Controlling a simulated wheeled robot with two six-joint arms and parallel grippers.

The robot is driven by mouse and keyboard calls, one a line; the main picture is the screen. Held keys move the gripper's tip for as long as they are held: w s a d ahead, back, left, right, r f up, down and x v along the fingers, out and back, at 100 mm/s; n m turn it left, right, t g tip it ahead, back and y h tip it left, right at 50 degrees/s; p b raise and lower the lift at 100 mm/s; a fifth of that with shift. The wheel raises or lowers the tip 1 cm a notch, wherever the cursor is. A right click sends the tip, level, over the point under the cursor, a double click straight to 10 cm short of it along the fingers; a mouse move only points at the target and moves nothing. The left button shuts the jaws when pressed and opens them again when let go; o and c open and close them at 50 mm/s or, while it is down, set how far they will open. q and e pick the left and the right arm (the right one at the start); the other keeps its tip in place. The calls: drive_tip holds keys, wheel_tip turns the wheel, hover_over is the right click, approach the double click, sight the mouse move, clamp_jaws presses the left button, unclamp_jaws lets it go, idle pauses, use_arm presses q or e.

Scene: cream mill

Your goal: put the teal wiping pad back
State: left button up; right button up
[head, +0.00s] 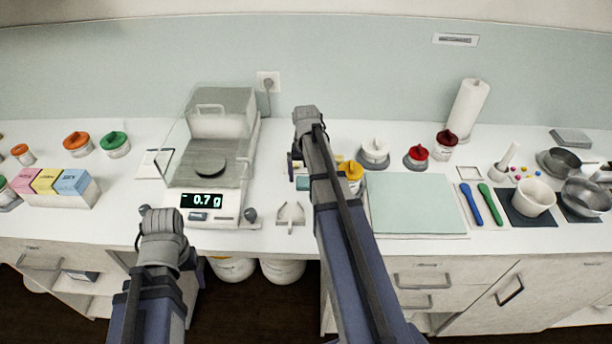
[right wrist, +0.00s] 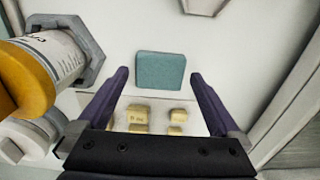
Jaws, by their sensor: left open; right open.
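The teal wiping pad (right wrist: 160,71) lies flat on the white surface, ahead of my right gripper in the right wrist view. It also shows as a small teal patch (head: 303,184) beside my right forearm in the head view. My right gripper (right wrist: 158,78) is open, with one finger to each side of the pad in the picture and nothing between them. In the head view my right gripper (head: 292,163) is partly hidden by its wrist. My left gripper (head: 141,240) is open at the counter's front edge, mostly hidden by its wrist.
Small brass-coloured blocks (right wrist: 138,114) lie near the pad. An orange-lidded jar (right wrist: 45,68) stands close left of my right gripper. A pale green mat (head: 413,203) right of my right arm is bare.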

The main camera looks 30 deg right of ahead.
use_arm(q)
wheel_tip(320, 180, up, 11)
drive_tip(key=p, duration=0.9)
drive_tip(key=shift+f+p, duration=0.2)
drive_tip(key=shift+p, duration=0.2)
idle(0.4)
